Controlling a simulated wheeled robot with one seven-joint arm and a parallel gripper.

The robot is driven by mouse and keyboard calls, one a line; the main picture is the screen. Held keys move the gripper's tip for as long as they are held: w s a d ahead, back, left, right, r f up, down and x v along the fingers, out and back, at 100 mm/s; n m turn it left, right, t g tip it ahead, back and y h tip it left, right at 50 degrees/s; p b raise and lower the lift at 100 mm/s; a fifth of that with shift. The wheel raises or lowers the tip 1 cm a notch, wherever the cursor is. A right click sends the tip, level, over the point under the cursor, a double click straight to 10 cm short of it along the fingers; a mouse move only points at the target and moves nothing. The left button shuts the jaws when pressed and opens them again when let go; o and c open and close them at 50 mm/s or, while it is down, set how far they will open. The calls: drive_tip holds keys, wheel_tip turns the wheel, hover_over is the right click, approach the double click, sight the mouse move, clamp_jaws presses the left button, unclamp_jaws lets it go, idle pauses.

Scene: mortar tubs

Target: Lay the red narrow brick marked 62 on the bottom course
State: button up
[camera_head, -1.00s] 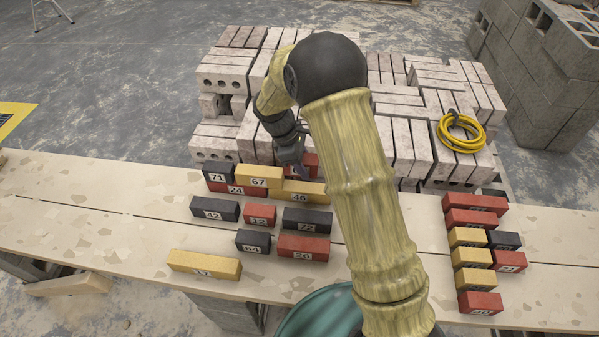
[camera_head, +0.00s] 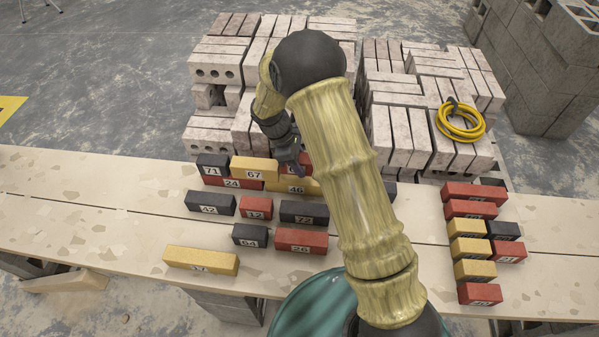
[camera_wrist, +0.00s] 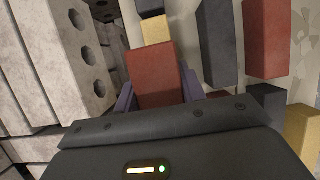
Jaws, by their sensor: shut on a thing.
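My gripper (camera_head: 290,165) is shut on a red brick (camera_wrist: 155,75). In the wrist view it lies between the purple fingers. In the head view the red brick (camera_head: 293,169) is partly behind the fingers, and I cannot read its number. It is at the right end of the small wall's upper row, over or on the yellow brick 46 (camera_head: 300,186), beside the yellow brick 67 (camera_head: 254,168). I cannot tell whether it touches them. The red brick 24 (camera_head: 235,184) lies in the bottom course, under the black brick 71 (camera_head: 213,165) and 67.
In front of the wall lie black bricks 42 (camera_head: 210,203), 72 (camera_head: 304,212) and 64 (camera_head: 249,236), red bricks 12 (camera_head: 256,207) and 26 (camera_head: 301,240), and a yellow brick (camera_head: 201,260). Several more bricks (camera_head: 470,228) stand at right. Pale brick stacks (camera_head: 225,70) rise behind the plank.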

drive_tip(key=shift+f, duration=0.2)
drive_tip(key=shift+f, duration=1.9)
drive_tip(key=o, duration=1.2)
drive_tip(key=shift+f, duration=0.1)
drive_tip(key=shift+o, duration=0.4)
drive_tip(key=shift+w, duration=0.15)
drive_tip(key=shift+a, duration=0.1)
